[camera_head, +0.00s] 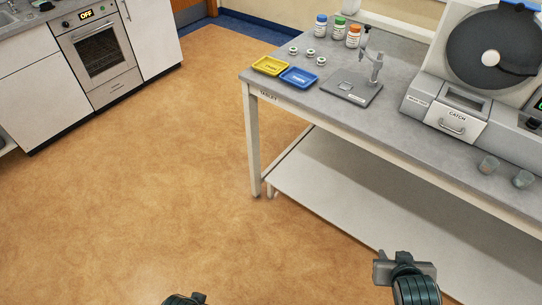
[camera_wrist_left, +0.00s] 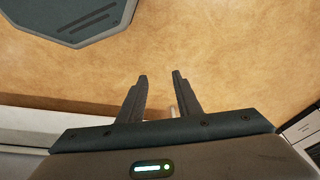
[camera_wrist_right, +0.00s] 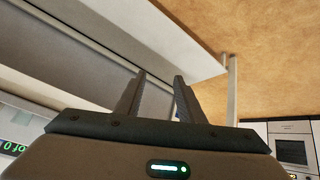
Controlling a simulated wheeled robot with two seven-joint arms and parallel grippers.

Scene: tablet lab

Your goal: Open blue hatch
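A large machine with a dark round disc (camera_head: 490,57) stands on the grey table at the right, cut off by the frame edge. It has a drawer marked CATCH (camera_head: 455,122) with a handle, and the drawer looks closed. My right gripper (camera_head: 404,268) is low in the head view, in front of the table and apart from it. In the right wrist view its fingers (camera_wrist_right: 160,75) are apart and empty. My left gripper barely shows at the bottom of the head view. In the left wrist view its fingers (camera_wrist_left: 160,75) are apart and empty.
The grey table (camera_head: 330,110) has a lower shelf (camera_head: 350,180). On it are a yellow tray (camera_head: 270,66), a blue tray (camera_head: 299,77), several capped bottles, a small press (camera_head: 352,88) and two cups. An oven (camera_head: 97,50) stands far left. The brown floor between is clear.

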